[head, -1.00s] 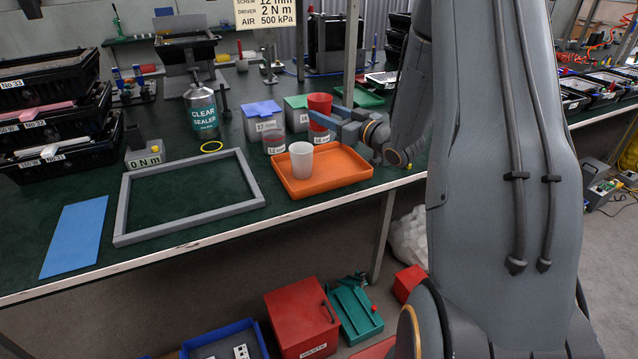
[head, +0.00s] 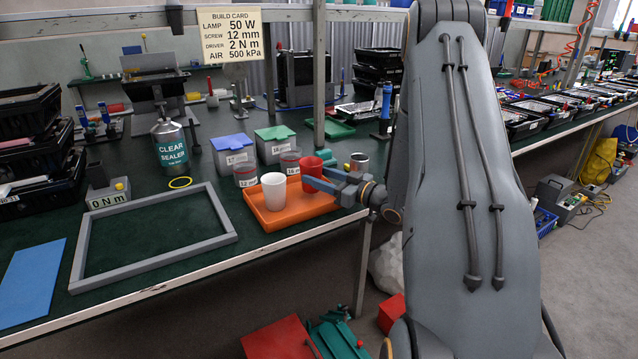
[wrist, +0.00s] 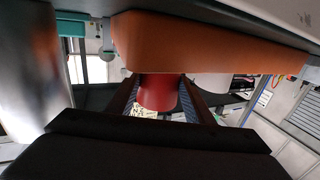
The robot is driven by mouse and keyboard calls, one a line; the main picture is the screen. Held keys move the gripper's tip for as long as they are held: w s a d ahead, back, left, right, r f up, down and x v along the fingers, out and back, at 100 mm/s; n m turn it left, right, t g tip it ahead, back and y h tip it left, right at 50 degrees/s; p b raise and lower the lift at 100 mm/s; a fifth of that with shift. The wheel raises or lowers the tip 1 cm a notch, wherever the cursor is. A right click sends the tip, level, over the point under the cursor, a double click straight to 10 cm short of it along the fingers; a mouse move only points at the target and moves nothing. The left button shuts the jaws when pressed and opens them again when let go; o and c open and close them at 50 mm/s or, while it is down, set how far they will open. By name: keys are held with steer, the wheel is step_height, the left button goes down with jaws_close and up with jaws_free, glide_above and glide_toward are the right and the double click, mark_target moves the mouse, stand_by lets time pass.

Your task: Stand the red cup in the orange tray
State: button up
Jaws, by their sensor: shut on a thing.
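The red cup (head: 311,164) is upright between the fingers of my gripper (head: 314,180), which is shut on it. It is at the back right part of the orange tray (head: 298,214). In the wrist view, which looks upside down, the red cup (wrist: 158,92) shows between both fingers, and the wall of the orange tray (wrist: 205,44) hides its base. I cannot tell whether the base touches the tray floor. A white cup (head: 273,188) stands in the tray, to the left of the red cup.
Two clear jars (head: 246,175) (head: 290,162) with labels stand close behind the tray. Lidded grey bins (head: 233,155) are farther back. A metal can (head: 359,161) stands right of the tray, near my gripper. A grey frame (head: 152,235) lies to the left.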

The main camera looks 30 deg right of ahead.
steer(key=shift+f, duration=0.95)
steer(key=shift+f, duration=0.15)
steer(key=o, duration=1.1)
steer(key=v, duration=1.2)
steer(key=shift+b, duration=0.45)
